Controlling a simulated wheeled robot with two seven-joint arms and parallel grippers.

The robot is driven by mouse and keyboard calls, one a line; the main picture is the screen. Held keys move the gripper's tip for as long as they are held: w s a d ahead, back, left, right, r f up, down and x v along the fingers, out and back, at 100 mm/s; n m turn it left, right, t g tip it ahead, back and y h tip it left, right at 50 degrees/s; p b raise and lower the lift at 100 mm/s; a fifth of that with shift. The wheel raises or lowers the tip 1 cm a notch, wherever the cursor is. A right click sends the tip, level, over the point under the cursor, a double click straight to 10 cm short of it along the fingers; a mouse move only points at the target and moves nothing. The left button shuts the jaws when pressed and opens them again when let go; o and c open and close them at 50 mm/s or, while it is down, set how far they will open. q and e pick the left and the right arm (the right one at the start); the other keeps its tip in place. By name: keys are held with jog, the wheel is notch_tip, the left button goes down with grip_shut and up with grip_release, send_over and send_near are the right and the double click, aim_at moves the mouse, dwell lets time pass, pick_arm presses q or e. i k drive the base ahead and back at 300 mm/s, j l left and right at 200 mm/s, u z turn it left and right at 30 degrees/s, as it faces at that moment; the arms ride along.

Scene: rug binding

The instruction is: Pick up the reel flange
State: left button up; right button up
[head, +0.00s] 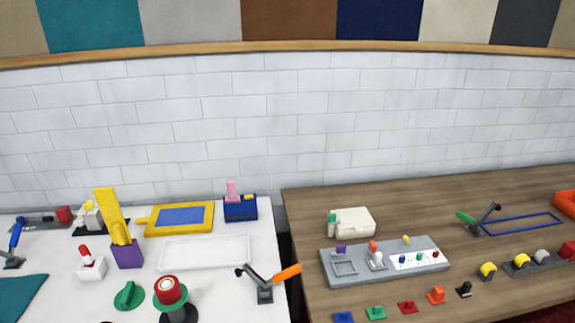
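A green disc with a raised grip (129,295), which looks like the reel flange, lies on the white table at the lower left. Just right of it stands a reel (170,292) on a dark base, with a red and white core above a green disc. The loose green disc and the reel are apart. Neither of my grippers shows in the head view.
On the white table (225,295) are a lever with an orange handle (285,274), a white tray (205,252), a yellow-framed blue pad (180,216) and a purple block (126,255). A gap separates it from the wooden table (300,220), which holds a grey fixture (430,247).

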aim_at(131, 296)
jog(key=u, duration=1.3)
